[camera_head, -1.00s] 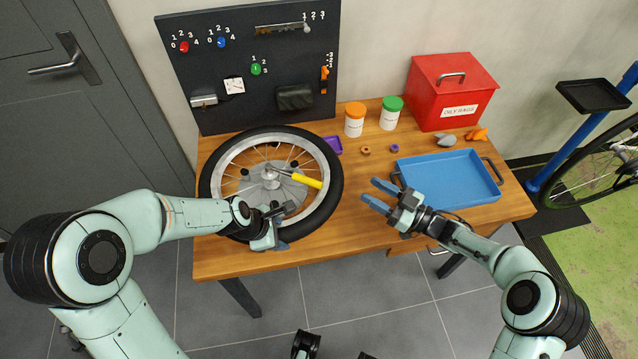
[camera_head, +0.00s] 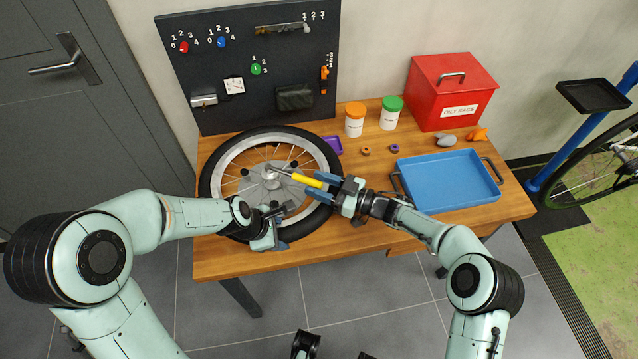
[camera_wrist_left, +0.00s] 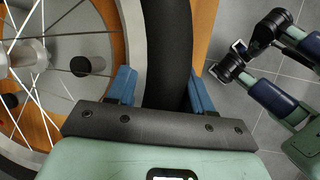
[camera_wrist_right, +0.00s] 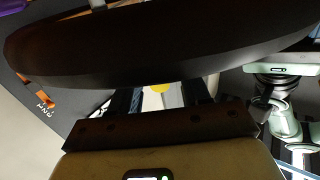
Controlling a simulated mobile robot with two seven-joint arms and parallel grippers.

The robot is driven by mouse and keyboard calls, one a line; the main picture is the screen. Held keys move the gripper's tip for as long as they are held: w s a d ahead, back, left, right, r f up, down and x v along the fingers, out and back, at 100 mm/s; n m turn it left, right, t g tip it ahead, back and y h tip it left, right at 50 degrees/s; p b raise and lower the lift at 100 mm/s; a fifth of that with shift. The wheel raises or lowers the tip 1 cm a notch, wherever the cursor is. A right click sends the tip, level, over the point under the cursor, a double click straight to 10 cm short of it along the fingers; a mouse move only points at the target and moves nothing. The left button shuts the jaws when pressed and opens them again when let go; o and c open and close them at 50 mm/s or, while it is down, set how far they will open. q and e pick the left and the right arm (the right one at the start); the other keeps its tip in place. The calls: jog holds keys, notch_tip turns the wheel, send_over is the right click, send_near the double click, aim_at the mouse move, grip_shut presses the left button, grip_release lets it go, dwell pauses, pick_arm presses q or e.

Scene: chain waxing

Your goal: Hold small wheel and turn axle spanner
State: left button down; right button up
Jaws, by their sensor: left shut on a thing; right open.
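The small wheel (camera_head: 228,168), with a black tyre and silver rim, lies on the wooden workbench. My left gripper (camera_head: 276,228) is shut on its tyre at the near edge; the left wrist view shows the blue fingers either side of the tyre (camera_wrist_left: 168,50). The axle spanner has a yellow handle (camera_head: 307,180) and a grey shaft leading to the hub (camera_head: 270,177). My right gripper (camera_head: 322,188) is open at the handle's outer end, over the right side of the tyre. In the right wrist view the yellow handle end (camera_wrist_right: 160,88) shows between the fingers, and the dark tyre (camera_wrist_right: 150,45) hides much.
A blue tray (camera_head: 448,182) lies on the right of the bench (camera_head: 350,228). Behind it stand a red box (camera_head: 440,88), an orange-lidded jar (camera_head: 354,122) and a green-lidded jar (camera_head: 391,115). A dark tool board (camera_head: 250,60) stands behind the wheel.

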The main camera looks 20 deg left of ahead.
jog(key=shift+a, duration=0.15)
grip_shut()
jog(key=shift+w+n+g, duration=0.8)
jog(key=shift+w+g, duration=0.3)
grip_release()
